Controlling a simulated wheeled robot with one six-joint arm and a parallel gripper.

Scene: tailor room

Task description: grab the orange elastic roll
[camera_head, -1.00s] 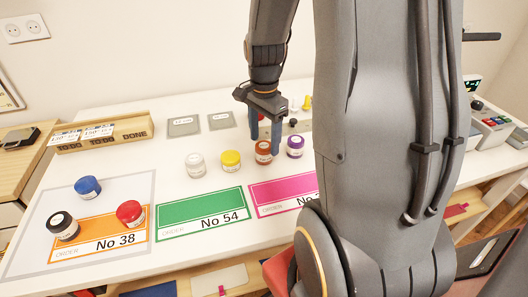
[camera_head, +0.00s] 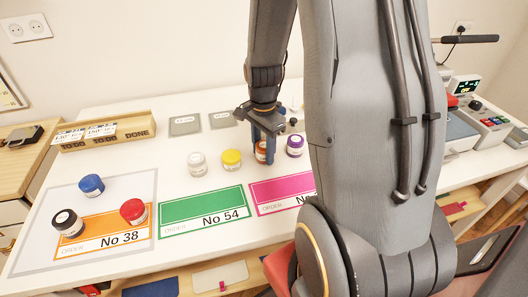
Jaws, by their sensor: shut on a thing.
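The orange elastic roll (camera_head: 261,151) stands on the white table, between the yellow roll (camera_head: 231,158) and the purple roll (camera_head: 295,145). My gripper (camera_head: 263,150) points down with its blue fingers around the orange roll and is shut on it. The fingers hide part of the roll. The roll appears at table height; I cannot tell whether it touches the table.
A white roll (camera_head: 197,163) stands left of the yellow one. Blue (camera_head: 91,185), red (camera_head: 134,212) and black (camera_head: 67,222) rolls stand at the left by the orange No 38 card (camera_head: 88,238). Green (camera_head: 200,212) and pink (camera_head: 283,192) cards lie in front.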

